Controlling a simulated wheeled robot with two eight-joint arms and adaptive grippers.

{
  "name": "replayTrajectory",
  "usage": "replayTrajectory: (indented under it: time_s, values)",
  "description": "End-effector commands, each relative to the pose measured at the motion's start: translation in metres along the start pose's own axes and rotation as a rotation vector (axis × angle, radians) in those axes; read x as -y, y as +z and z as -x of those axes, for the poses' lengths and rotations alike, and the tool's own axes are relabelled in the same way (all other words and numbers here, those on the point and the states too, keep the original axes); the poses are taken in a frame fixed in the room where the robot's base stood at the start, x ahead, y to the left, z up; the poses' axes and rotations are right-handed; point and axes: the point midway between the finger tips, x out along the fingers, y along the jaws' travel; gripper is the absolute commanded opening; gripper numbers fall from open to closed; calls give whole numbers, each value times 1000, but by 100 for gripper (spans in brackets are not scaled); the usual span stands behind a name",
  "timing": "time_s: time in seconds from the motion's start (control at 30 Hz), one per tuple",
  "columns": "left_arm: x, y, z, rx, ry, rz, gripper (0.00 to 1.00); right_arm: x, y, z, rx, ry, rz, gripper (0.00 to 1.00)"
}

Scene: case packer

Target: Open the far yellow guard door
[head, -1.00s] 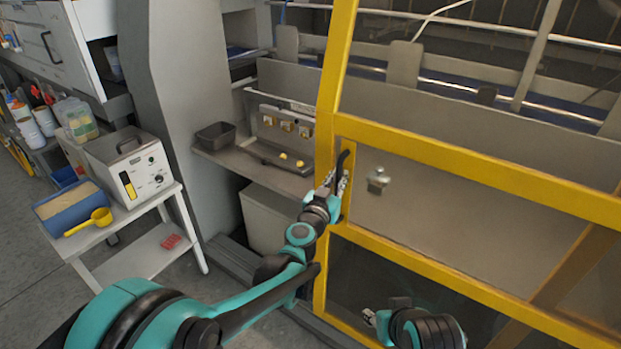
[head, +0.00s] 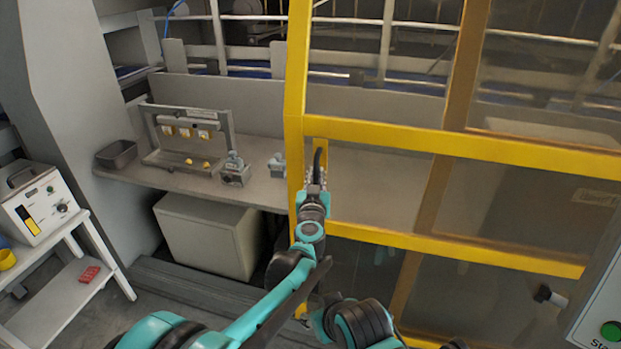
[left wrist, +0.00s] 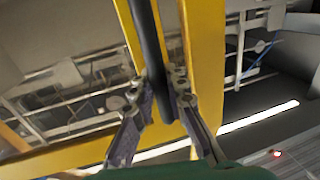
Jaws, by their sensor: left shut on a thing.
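The yellow guard door (head: 400,135) has a yellow frame with clear panes, and its left upright stands right of the open bench. A black upright handle (head: 318,160) is fixed on that upright. My left gripper (head: 318,190) is shut on the handle. In the left wrist view, the fingers of my left gripper (left wrist: 160,95) close on either side of the black handle bar (left wrist: 150,50), in front of the yellow frame (left wrist: 205,60). My right gripper (head: 312,318) is low in front of the door, and its fingers are too unclear to judge.
Left of the door, a bench holds a grey tray (head: 116,154), a small metal device (head: 235,170) and a metal piece (head: 277,166). A pale box (head: 207,235) stands below. A white stand (head: 60,290) is at left. A panel with a green button (head: 610,331) is at right.

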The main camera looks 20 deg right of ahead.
Motion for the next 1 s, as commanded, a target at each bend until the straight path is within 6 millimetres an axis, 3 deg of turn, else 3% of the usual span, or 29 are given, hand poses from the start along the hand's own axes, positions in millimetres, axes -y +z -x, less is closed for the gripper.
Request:
replayTrajectory:
  time_s: [0.4, 0.43, 0.5, 0.53, 0.83, 1.0]
  values:
    - [-5, -2, -1, -1, 6, -1, 0, 0, 0, 0, 0, 0, 0, 40]
    - [-5, -2, -1, -1, 6, -1, 16, 0, 0, 0, 0, 0, 0, 40]
    - [-5, -2, -1, 0, 6, -1, 34, 0, 0, 0, 0, 0, 0, 40]
    - [-5, -2, -1, 0, 6, -1, 36, 0, 0, 0, 0, 0, 0, 40]
    - [-3, -3, -1, 0, 4, 0, 36, 0, 0, 0, 0, 0, 0, 40]
    - [-4, -23, -1, 0, 4, 0, 36, 0, 0, 0, 0, 0, 0, 40]
